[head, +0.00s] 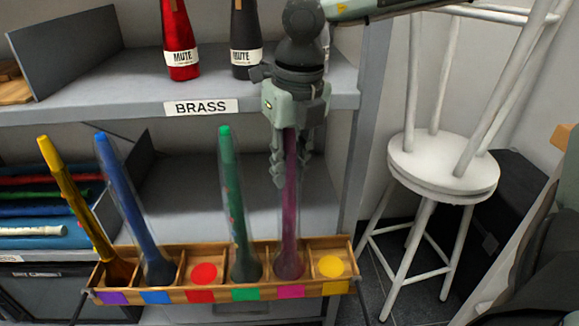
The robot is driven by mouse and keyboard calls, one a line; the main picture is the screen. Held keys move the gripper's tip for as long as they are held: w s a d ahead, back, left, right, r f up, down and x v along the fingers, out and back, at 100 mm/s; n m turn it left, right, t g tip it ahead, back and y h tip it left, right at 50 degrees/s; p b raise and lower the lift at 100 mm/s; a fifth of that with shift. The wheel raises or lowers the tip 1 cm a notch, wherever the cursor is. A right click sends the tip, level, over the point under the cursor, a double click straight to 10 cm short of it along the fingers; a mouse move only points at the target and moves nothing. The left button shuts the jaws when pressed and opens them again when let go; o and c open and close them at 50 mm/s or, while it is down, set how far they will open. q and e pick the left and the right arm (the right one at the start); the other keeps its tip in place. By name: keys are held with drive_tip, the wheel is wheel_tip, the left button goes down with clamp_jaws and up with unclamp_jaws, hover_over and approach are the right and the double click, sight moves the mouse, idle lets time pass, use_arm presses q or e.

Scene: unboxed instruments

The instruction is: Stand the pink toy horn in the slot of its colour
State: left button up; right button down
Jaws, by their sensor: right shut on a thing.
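The pink toy horn (290,230), a long purple-pink tube, stands upright with its wide end down in the wooden rack (180,294). Its base is in the slot above the pink label (290,292), second from the right. My right gripper (291,178) comes from above and is shut on the upper part of the horn, hiding its top. My left gripper is not in view.
A blue horn (122,195) and a green horn (234,200) stand in slots of their colours. A yellow horn (70,190) leans in the purple-labelled slot. The red (204,273) and yellow (331,266) slots are empty. A white stool (440,165) stands right.

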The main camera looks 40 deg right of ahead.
idle(0.5)
drive_tip(key=shift+f+b, duration=0.55)
drive_tip(key=shift+b, duration=0.25)
drive_tip(key=c, duration=1.3)
unclamp_jaws()
drive_tip(key=r, duration=0.4)
drive_tip(key=s+r, duration=0.1)
drive_tip(key=r, duration=0.7)
drive_tip(key=shift+s, duration=0.25)
